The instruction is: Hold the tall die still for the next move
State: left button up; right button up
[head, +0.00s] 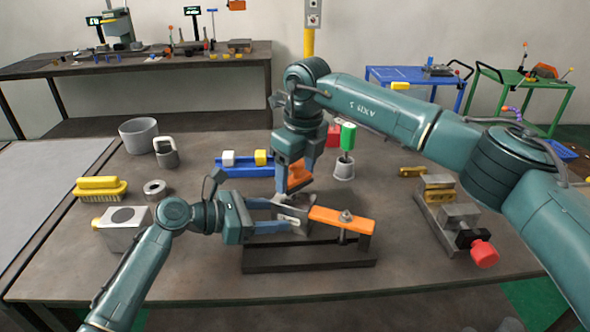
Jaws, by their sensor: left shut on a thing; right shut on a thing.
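A grey metal block (300,211), which I take to be the tall die, stands on a dark fixture base (310,262) near the table's front. My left gripper (283,216) reaches it from the left, with its blue-grey fingers shut on it. My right gripper (290,184) comes from above and is shut on an orange piece (300,176) just above and behind the block. The lower end of that piece is partly hidden, and I cannot tell whether it touches the block. An orange bar (338,219) with a bolt lies over the fixture to the right, by the block.
A grey vise with a red knob (484,254) stands on the right. A blue rack (240,168), a green-topped tool (347,136) and a red block (333,136) are behind. A yellow brush (100,188), a grey ring (155,189) and a grey box (125,222) are left.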

aim_at(289, 196)
jog(key=shift+f, duration=0.9)
jog(key=shift+s+a+r, duration=0.1)
jog(key=shift+s+a, duration=0.3)
jog(key=shift+s, duration=0.5)
jog(key=shift+s+a, duration=0.4)
jog(key=shift+s, duration=0.55)
jog(key=shift+w+d+f, duration=0.2)
jog(key=shift+w+d, duration=0.15)
jog(key=shift+w, duration=0.45)
jog(key=shift+w+d+f, duration=0.15)
jog(key=shift+w+d, duration=0.2)
jog(key=shift+w, duration=0.4)
jog(key=shift+w+d, duration=0.2)
jog(key=shift+w, duration=0.05)
jog(key=shift+c, duration=0.5)
jog(key=shift+f, duration=0.1)
jog(key=shift+a+r, duration=0.15)
jog(key=shift+r, duration=3.05)
